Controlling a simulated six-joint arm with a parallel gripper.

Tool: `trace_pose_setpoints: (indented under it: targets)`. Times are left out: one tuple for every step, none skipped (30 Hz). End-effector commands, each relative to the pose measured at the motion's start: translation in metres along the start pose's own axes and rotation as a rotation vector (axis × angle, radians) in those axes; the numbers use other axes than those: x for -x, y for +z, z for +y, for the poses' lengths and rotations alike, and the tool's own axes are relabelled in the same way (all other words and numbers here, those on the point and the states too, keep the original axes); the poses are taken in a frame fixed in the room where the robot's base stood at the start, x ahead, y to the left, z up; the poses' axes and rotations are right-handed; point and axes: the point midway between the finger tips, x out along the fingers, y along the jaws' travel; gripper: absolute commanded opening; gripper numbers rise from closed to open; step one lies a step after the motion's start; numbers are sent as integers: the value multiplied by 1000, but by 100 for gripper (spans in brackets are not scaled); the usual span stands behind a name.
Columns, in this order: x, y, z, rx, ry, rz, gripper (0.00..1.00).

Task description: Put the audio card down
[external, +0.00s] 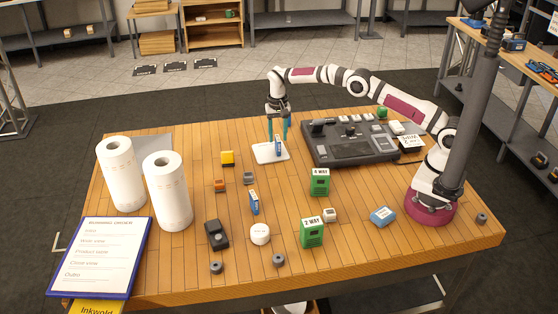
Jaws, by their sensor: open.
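My gripper (278,130) points straight down over a small white pad (263,155), with its two teal fingers apart. A small blue-and-white card (278,147) stands upright on the pad, just below and between the fingertips. It looks like the audio card, but its label is too small to read. I cannot tell whether either finger touches it. A similar blue-and-white piece (254,203) stands on the wooden table nearer the camera.
A dark control console (350,151) stands close right of the pad. Two white paper rolls (168,190) stand at left.

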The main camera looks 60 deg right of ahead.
Motion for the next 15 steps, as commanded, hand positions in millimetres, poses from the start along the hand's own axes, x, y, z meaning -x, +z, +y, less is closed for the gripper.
trace_pose_setpoints:
  targets:
    - [12, 0, -1, -1, -4, 2, 49]
    - [20, 0, -1, 0, -4, 2, 49]
    - [32, -1, -1, -1, -4, 3, 49]
    - [40, 0, -1, -1, -4, 2, 49]
    - [48, -1, -1, 0, -4, 3, 49]
    - [59, -1, -1, -1, -5, 3, 49]
    - [67, -1, -1, 0, -4, 3, 49]
    - [74, -1, -1, -1, -4, 2, 49]
    - [84, -1, -1, -1, -4, 3, 49]
    - [87, -1, -1, 0, -2, 2, 49]
    - [91, -1, -1, 0, -1, 2, 49]
    - [96, -1, -1, 1, -1, 1, 49]
    - [99, -1, 0, 0, -1, 2, 49]
    - [101, 0, 0, 0, -2, 0, 49]
    - [102, 0, 0, 0, -1, 0, 49]
